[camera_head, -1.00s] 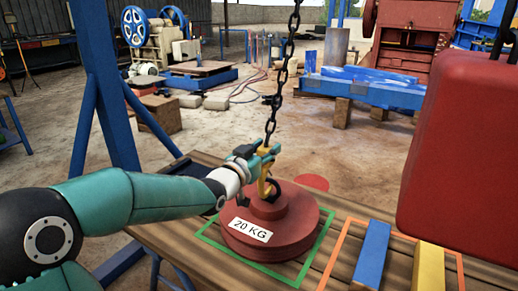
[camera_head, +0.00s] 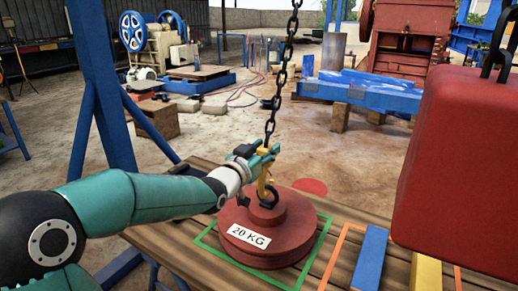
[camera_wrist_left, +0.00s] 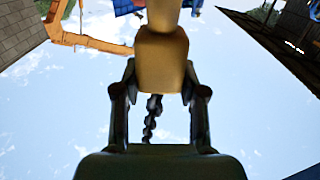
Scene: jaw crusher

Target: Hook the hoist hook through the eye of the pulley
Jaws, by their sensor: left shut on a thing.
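The red pulley (camera_head: 268,240), a stepped disc labelled 20 KG, sits on the wooden table inside a green outline. Its dark eye (camera_head: 269,199) stands up on top. The yellow hoist hook (camera_head: 263,183) hangs from a black chain (camera_head: 280,85) directly above the pulley, its lower part at the eye. I cannot tell whether its tip passes through the eye. My left gripper (camera_head: 266,158) is shut on the hook's upper part. The left wrist view shows the yellow hook (camera_wrist_left: 162,62) between the fingers, the chain behind it. My right gripper is not in view.
A large red block (camera_head: 460,170) hangs or stands close at the right. A blue bar (camera_head: 371,262) and a yellow bar (camera_head: 426,272) lie on the table (camera_head: 190,235) right of the pulley, by an orange outline. A blue post (camera_head: 98,80) rises at the left.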

